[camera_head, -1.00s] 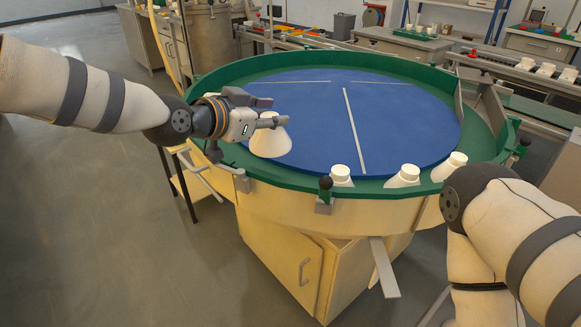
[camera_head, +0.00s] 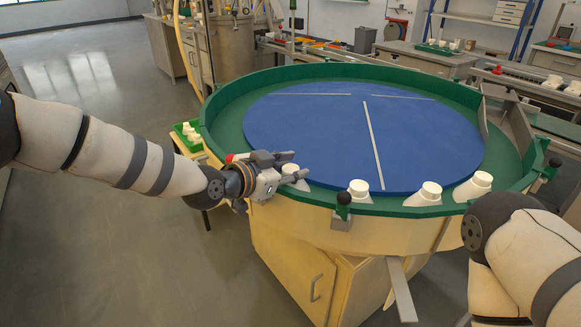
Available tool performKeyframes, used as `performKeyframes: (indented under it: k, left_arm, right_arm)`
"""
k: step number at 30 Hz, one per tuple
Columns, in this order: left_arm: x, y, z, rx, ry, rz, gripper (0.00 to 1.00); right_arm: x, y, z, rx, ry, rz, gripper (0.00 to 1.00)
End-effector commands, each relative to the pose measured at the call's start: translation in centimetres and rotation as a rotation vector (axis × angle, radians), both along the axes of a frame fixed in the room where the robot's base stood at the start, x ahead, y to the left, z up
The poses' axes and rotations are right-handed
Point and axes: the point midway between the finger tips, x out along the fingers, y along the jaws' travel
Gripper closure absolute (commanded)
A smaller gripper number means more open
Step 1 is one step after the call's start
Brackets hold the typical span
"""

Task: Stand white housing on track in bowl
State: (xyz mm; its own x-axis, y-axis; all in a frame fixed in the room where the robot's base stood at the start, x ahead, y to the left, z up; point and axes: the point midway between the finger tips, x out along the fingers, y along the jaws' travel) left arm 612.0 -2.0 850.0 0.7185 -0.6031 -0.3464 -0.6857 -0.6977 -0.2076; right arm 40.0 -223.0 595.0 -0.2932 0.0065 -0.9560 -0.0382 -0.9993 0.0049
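My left gripper (camera_head: 292,166) is at the near left rim of the big round bowl. Its fingers are on either side of the neck of a white housing (camera_head: 290,169), and it looks shut on it. The housing is upright, neck up, at the green track (camera_head: 228,125) inside the rim; the gripper and rim hide its base, so I cannot tell whether it touches the track. Three more white housings stand on the near track to the right: one (camera_head: 358,190), a second (camera_head: 429,193) and a third, tilted one (camera_head: 474,186). My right gripper is out of view.
The blue disc (camera_head: 330,130) fills the bowl's middle and is clear except for thin pale strips. A black-knobbed clamp (camera_head: 343,205) stands on the near rim. A green tray (camera_head: 190,138) with white parts sits left of the bowl. My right arm covers the lower right.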

Motion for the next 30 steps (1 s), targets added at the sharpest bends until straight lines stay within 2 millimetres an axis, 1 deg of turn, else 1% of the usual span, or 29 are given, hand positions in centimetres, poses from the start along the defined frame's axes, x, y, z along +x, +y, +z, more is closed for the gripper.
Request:
performKeyframes:
  k: [8,11,12,14,21,27,30]
  left_arm:
    - [0.0,0.0,0.0,0.0,0.0,0.0,0.61]
    - [0.0,0.0,0.5,0.0,-0.002,0.0,0.61]
    - [-0.3,0.3,0.6,0.0,-0.002,0.0,0.61]
    - [-0.9,0.8,1.1,0.001,-0.003,0.001,0.61]
    - [-4.5,3.8,3.2,-0.001,-0.008,0.001,0.61]
    - [-7.1,6.1,4.3,-0.001,-0.007,0.002,0.61]
    - [-8.0,6.8,4.5,0.0,-0.005,0.001,0.61]
  right_arm:
    - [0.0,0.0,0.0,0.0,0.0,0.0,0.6]
    - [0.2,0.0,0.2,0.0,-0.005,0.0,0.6]
    - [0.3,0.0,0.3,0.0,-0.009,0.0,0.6]
    - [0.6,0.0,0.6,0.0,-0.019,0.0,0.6]
    - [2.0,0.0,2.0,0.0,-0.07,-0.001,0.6]
    - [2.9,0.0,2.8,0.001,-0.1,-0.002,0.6]
    - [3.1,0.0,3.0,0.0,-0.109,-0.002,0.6]
